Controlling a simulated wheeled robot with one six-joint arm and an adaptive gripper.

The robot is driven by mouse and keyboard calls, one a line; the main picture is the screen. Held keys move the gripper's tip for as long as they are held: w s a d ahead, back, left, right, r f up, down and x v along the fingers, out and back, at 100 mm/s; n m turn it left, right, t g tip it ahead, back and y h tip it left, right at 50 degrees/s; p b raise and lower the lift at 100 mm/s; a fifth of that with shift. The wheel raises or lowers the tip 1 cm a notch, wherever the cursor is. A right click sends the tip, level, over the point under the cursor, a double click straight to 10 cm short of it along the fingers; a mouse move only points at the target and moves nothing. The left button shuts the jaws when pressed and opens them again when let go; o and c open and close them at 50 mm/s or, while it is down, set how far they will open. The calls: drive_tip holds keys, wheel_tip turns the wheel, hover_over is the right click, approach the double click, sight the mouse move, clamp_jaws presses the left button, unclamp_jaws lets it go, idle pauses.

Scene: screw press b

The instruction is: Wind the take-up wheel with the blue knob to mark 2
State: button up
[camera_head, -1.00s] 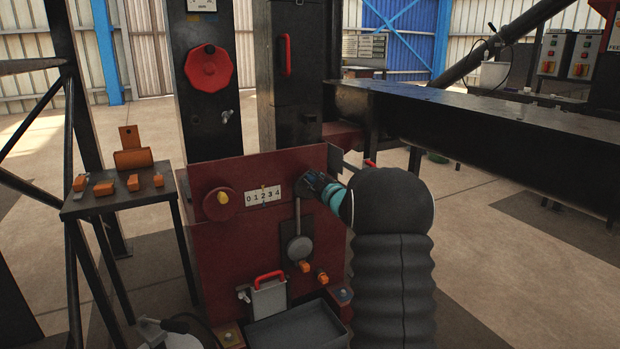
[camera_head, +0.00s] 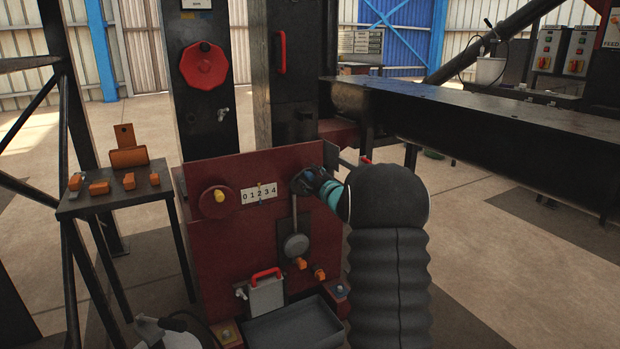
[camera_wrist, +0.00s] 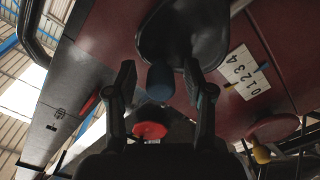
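The take-up wheel is a dark disc with a blue knob (camera_wrist: 160,82), high on the red panel (camera_head: 240,240). In the wrist view the dark wheel (camera_wrist: 185,35) fills the top middle. My gripper (camera_wrist: 158,72) is open, with one finger on each side of the knob and gaps visible between. In the head view my gripper (camera_head: 312,181) is at the panel's upper right and hides most of the wheel. The white 0–4 scale (camera_head: 259,194) is left of it. A yellow and a blue mark (camera_wrist: 263,66) sit at the scale's edges around 2; the exact reading is unclear.
A second, red wheel with a yellow knob (camera_head: 219,196) is left of the scale. A grey round-ended lever (camera_head: 296,244) hangs below my gripper. A grey tray (camera_head: 297,329) is at the panel's foot. A side table (camera_head: 115,198) with orange parts stands left.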

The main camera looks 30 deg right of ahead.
drive_tip(key=s, duration=1.2)
drive_tip(key=shift+d, duration=0.15)
